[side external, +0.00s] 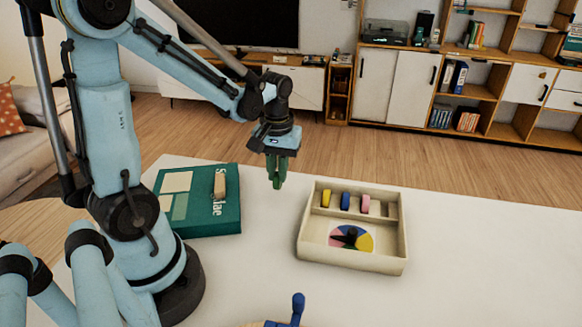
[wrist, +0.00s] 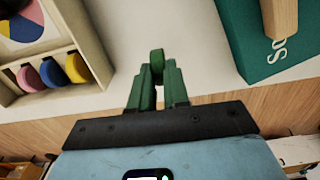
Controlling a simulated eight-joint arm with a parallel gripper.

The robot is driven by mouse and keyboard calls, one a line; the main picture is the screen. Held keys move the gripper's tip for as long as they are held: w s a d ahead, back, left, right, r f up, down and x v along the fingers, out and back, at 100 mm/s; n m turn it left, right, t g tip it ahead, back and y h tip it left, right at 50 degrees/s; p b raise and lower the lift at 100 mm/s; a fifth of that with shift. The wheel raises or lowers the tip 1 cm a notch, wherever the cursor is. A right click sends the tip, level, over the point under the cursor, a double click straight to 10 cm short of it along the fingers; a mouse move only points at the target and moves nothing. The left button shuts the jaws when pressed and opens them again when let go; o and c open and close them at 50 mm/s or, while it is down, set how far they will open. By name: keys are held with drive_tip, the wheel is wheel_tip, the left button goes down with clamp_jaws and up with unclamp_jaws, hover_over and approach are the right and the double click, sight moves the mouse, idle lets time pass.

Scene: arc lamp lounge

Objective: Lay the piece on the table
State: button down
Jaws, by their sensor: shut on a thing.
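My gripper (side external: 277,168) points down over the white table (side external: 460,240), between the teal box and the beige tray. In the wrist view my gripper (wrist: 158,78) has its green fingers shut on a small rounded green piece (wrist: 157,58). The piece is close in colour to the fingers and hard to pick out in the side view. It seems held above the table; the exact gap I cannot tell.
The beige tray (side external: 303,225) holds yellow (side external: 327,199), blue (side external: 345,201) and pink (side external: 365,204) pieces and a coloured spinner (side external: 362,241). The teal box (side external: 228,213) bears a wooden block (side external: 219,184). A blue object (side external: 297,310) stands at the front edge. Table right of the tray is clear.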

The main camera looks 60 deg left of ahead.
drive_tip(key=shift+f, duration=1.35)
drive_tip(key=shift+f, duration=0.15)
drive_tip(key=c, duration=1.1)
unclamp_jaws()
wheel_tip(320, 180, up, 12)
drive_tip(key=shift+f, duration=0.2)
drive_tip(key=s+d+m+t, duration=0.1)
drive_tip(key=d+m+t, duration=0.6)
drive_tip(key=d, duration=0.3)
drive_tip(key=shift+s+d+m, duration=0.2)
drive_tip(key=shift+d+m, duration=0.1)
drive_tip(key=shift+m, duration=0.6)
